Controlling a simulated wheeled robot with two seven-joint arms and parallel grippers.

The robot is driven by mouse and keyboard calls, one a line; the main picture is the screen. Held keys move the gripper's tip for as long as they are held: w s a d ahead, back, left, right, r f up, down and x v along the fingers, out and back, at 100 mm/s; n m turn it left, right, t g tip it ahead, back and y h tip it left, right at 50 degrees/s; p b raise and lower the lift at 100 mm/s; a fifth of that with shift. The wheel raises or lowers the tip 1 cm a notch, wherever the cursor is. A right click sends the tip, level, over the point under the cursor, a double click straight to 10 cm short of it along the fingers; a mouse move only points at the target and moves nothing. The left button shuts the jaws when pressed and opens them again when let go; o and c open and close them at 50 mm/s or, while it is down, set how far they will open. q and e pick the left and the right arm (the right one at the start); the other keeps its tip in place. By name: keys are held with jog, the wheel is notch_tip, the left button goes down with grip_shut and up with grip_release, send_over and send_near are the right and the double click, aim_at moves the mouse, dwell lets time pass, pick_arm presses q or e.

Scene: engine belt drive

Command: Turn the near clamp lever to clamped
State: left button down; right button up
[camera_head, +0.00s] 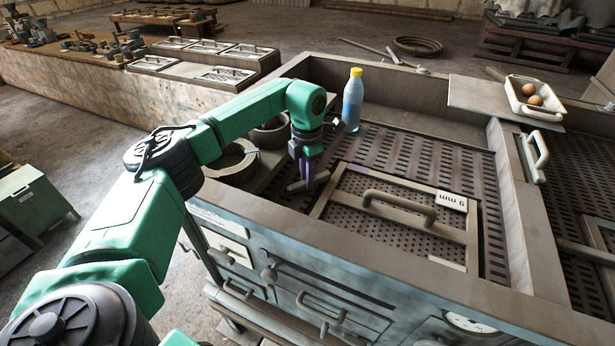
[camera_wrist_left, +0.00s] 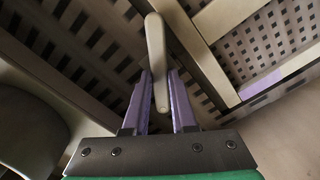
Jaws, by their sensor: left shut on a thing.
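My left gripper (camera_head: 308,183) reaches down at the front left corner of a framed perforated screen (camera_head: 318,208). It is shut on the near clamp lever (camera_wrist_left: 156,50), a pale, rounded bar. In the left wrist view the lever lies between the two purple fingers (camera_wrist_left: 160,100), its far end sticking out beyond them. The lever runs beside the frame edge, over the slotted deck. In the head view the gripper hides most of the lever, so its clamp setting cannot be told there. My right gripper is not in view.
The screen has a raised handle (camera_head: 400,208) and a "9 mm" label (camera_head: 452,202). A blue bottle with a yellow cap (camera_head: 352,100) stands behind the gripper. A round pot (camera_head: 270,133) is to its left. A tray with eggs (camera_head: 536,98) sits at the far right.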

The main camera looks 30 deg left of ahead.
pick_arm(q)
jog(key=m, duration=0.5)
jog(key=shift+w+a+r+m, duration=0.1)
jog(key=shift+w+m, duration=0.05)
jog(key=shift+m, duration=0.15)
jog(key=m, duration=0.5)
jog(key=shift+w, duration=0.15)
jog(key=c, duration=0.7)
grip_release()
